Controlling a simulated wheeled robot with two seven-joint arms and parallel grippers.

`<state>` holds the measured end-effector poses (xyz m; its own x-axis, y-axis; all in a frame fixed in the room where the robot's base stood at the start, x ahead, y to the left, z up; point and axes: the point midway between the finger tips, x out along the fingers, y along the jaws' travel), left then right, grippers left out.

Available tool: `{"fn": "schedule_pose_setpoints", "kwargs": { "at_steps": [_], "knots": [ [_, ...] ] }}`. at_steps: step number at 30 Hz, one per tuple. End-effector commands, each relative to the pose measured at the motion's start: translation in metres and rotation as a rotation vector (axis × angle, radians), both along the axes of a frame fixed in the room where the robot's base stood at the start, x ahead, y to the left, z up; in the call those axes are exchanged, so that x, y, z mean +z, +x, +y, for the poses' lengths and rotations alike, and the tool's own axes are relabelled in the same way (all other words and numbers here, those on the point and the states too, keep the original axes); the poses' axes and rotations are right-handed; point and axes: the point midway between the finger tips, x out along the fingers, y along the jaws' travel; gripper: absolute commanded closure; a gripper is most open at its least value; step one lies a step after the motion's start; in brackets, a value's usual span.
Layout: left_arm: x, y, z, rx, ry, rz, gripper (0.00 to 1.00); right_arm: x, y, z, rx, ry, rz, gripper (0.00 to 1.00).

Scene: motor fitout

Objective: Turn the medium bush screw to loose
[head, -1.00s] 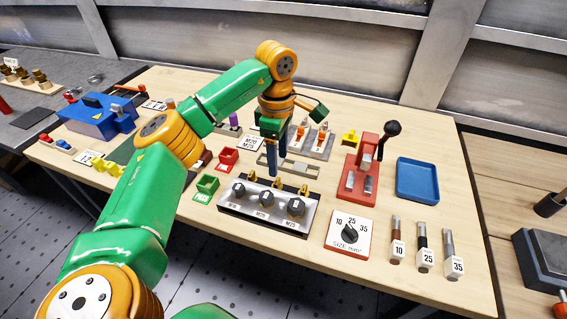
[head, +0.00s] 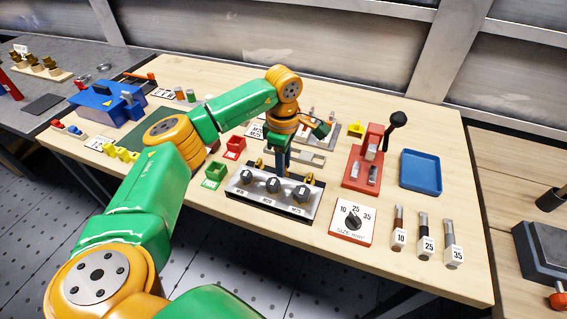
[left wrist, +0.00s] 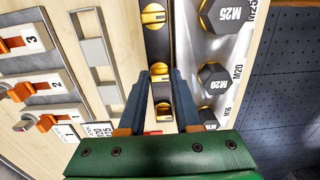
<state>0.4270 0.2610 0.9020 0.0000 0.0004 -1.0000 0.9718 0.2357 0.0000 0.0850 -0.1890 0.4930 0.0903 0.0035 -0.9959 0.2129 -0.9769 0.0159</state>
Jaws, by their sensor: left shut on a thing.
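The bush block (head: 236,196) stands near the front of the bench with three dark hexagonal bushes marked M16, M20 and M25. A yellow screw stands behind each bush. The medium bush (head: 273,185), M20, is in the middle. Its yellow screw (left wrist: 159,71) sits between my left fingertips (left wrist: 160,80) in the left wrist view. My left gripper (head: 281,172) points down behind the M20 bush and is shut on that screw. The gripper mostly hides this screw in the head view. My right gripper is out of view.
The neighbouring screws (left wrist: 153,15) and (left wrist: 163,112) stand close on both sides. A grey slotted frame (left wrist: 95,60) and numbered orange switches (left wrist: 30,90) lie behind. The size dial (head: 351,221) and red lever press (head: 364,168) are to the right.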

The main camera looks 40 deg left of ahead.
Motion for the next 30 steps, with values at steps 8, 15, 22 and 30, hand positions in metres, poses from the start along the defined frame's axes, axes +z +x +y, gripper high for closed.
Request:
{"fn": "schedule_pose_setpoints", "kwargs": {
  "at_steps": [8, 15, 22, 30],
  "knots": [
    [0.000, 0.000, 0.000, 0.078, 0.000, 0.002, 1.00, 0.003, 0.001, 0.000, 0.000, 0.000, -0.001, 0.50],
    [0.001, 0.000, -0.001, 0.263, -0.001, 0.002, 1.00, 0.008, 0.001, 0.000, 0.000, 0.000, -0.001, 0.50],
    [0.001, 0.000, -0.001, 0.483, -0.001, 0.002, 1.00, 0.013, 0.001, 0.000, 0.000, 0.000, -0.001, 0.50],
    [0.001, 0.000, -0.001, 0.739, -0.002, 0.001, 1.00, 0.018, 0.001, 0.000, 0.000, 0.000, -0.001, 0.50]
  ]
}}
